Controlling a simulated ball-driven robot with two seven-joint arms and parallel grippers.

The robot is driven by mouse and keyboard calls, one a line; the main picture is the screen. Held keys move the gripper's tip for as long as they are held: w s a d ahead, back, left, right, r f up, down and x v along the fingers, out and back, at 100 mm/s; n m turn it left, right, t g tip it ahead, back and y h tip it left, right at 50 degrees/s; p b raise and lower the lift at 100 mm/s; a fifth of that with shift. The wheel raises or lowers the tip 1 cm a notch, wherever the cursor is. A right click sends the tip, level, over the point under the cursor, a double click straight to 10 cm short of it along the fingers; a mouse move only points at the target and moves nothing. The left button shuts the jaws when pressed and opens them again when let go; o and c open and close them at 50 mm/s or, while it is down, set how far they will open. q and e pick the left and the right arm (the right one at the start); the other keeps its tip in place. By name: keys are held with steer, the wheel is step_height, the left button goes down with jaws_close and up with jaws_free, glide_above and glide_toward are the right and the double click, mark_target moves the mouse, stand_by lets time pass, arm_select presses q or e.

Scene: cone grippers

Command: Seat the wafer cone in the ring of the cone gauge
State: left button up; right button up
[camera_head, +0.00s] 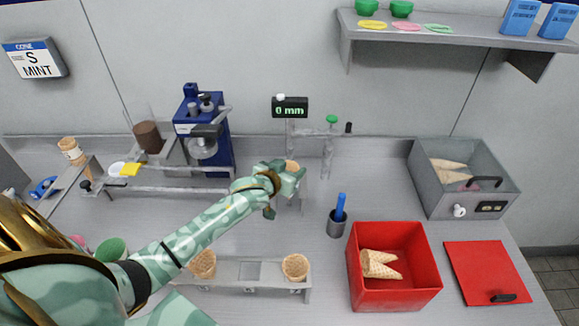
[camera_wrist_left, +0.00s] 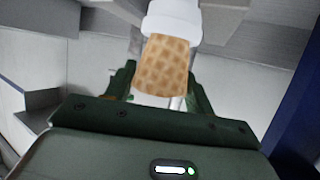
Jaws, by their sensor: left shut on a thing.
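My left gripper (camera_head: 288,182) is shut on a wafer cone (camera_head: 292,165) at the cone gauge, whose display (camera_head: 290,107) reads 0 mm. In the left wrist view the waffle-patterned cone (camera_wrist_left: 165,66) stands between the fingers of the gripper (camera_wrist_left: 160,88). A white rounded part (camera_wrist_left: 173,24) meets the cone's far end there; I cannot tell whether it is the gauge's ring. The hand and arm hide most of the gauge's lower part in the head view, so the cone's seating cannot be told. My right gripper is not in view.
A rack (camera_head: 248,288) with two cones stands in front. A red bin (camera_head: 397,300) holds broken-looking cones, beside a red lid (camera_head: 487,272). A grey box (camera_head: 465,205) with cones stands at right. A dark cup (camera_head: 336,225) with a blue item is near the gauge.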

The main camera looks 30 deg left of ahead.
arm_select(q)
steer(key=shift+f, duration=0.15)
steer(key=o, duration=0.8)
steer(key=shift+s, duration=0.1)
steer(key=shift+s+r, duration=0.2)
steer(key=shift+s, duration=0.1)
steer(key=p+v, duration=0.3)
steer(key=v, duration=1.2)
steer(key=shift+s, duration=0.25)
steer(key=shift+p, duration=0.3)
